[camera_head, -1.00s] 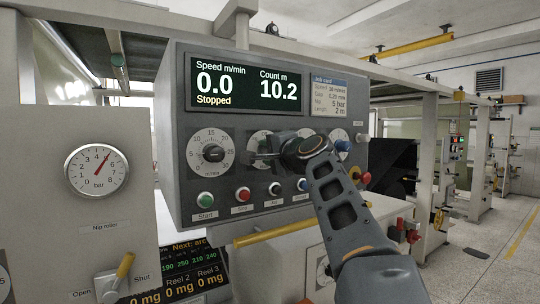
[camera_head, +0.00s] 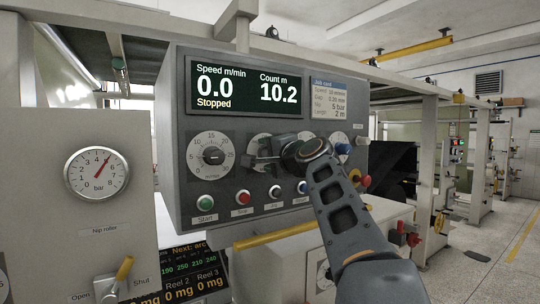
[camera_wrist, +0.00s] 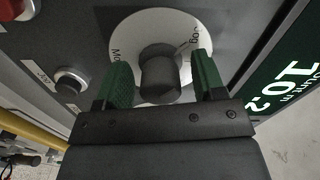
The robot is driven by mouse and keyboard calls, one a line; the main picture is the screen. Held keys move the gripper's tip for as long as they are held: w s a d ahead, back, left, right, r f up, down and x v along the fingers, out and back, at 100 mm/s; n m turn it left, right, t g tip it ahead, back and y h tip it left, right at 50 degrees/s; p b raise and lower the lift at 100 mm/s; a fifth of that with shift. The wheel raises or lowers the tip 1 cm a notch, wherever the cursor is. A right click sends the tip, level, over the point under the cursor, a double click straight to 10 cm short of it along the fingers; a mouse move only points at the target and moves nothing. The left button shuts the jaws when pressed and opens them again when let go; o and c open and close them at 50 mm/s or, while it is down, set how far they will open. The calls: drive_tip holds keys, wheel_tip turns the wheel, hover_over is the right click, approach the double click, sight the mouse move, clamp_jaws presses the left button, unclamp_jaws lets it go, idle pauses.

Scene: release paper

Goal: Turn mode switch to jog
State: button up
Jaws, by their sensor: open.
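The mode switch is a dark knob (camera_wrist: 160,74) on a round white dial (camera_wrist: 135,38) in the wrist view. The word "Jog" shows at the dial's upper right, and a partly hidden label starting "Mo" shows at its left. My gripper (camera_wrist: 161,64) is open, with one green finger on each side of the knob. A gap shows on both sides; whether the fingers reach its full depth I cannot tell. In the head view my gripper (camera_head: 262,160) is at the panel's second dial (camera_head: 258,142) and hides most of it, including the knob.
The control panel display (camera_head: 248,85) reads 0.0, Stopped, count 10.2. Another dial (camera_head: 213,155) is to the left. A row of push buttons, including green (camera_head: 205,201) and red (camera_head: 243,196) ones, lies below. A yellow bar (camera_head: 265,239) runs beneath the panel.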

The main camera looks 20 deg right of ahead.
drive_tip(key=s+d+b, duration=0.1)
drive_tip(key=s+b, duration=0.3)
drive_tip(key=s, duration=0.9)
drive_tip(key=shift+s+d, duration=0.25)
drive_tip(key=shift+s, duration=0.1)
